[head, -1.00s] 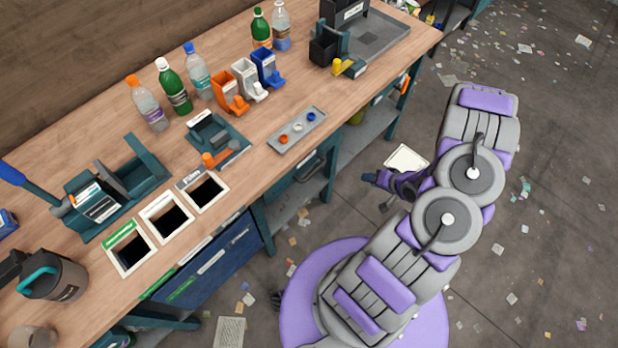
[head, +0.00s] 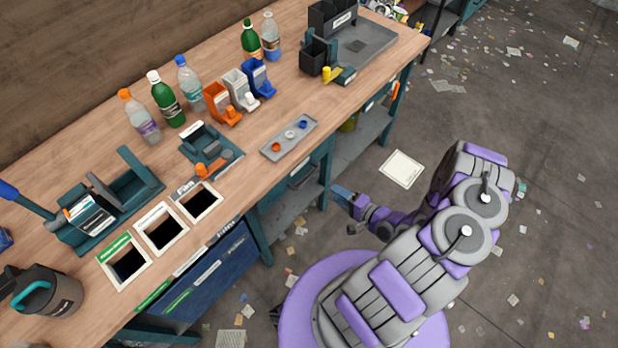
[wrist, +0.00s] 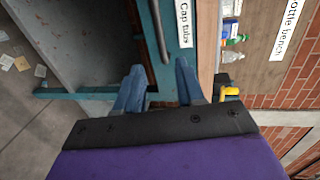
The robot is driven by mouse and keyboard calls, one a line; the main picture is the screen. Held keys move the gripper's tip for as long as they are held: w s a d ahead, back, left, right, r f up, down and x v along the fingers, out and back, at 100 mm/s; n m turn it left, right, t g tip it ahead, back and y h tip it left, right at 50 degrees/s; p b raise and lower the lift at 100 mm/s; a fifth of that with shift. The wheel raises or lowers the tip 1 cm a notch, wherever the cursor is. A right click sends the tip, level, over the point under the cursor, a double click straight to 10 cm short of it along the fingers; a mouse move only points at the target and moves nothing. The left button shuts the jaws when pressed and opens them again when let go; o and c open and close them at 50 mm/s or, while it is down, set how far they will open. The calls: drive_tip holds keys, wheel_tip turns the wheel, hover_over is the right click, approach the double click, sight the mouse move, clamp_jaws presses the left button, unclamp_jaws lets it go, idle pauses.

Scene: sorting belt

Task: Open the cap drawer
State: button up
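The cap drawer (head: 318,168) is a teal front under the bench top, and it looks shut. Its dark bar handle (head: 302,176) shows in the head view. In the wrist view the handle (wrist: 160,30) runs beside a white "Cap tabs" label (wrist: 185,22) on the teal drawer front (wrist: 174,50). My gripper (head: 343,203) is in front of the bench, below and to the right of the handle, apart from it. In the wrist view my gripper (wrist: 159,84) has its two blue fingers spread with nothing between them, and the handle lies beyond their tips.
A grey tray (head: 288,139) with several caps sits on the wooden bench top above the drawer. A lower shelf (head: 352,142) and a teal bench leg (head: 326,178) are near my gripper. The floor in front is open, with scattered paper.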

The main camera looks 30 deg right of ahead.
sight(309, 177)
drive_tip(key=x, duration=0.4)
drive_tip(key=a+x, duration=0.1)
drive_tip(key=x, duration=0.2)
drive_tip(key=shift+w+a, duration=0.15)
drive_tip(key=shift+a, duration=0.15)
drive_tip(key=x, duration=0.2)
drive_tip(key=d+x, duration=0.1)
drive_tip(key=x, duration=0.2)
drive_tip(key=shift+w+f+b, duration=0.1)
drive_tip(key=shift+w+b, duration=0.25)
drive_tip(key=shift+b, duration=0.05)
drive_tip(key=shift+a, duration=0.4)
drive_tip(key=shift+d, duration=0.5)
drive_tip(key=c, duration=0.5)
drive_tip(key=shift+c, duration=0.9)
drive_tip(key=shift+a, duration=0.25)
clamp_jaws()
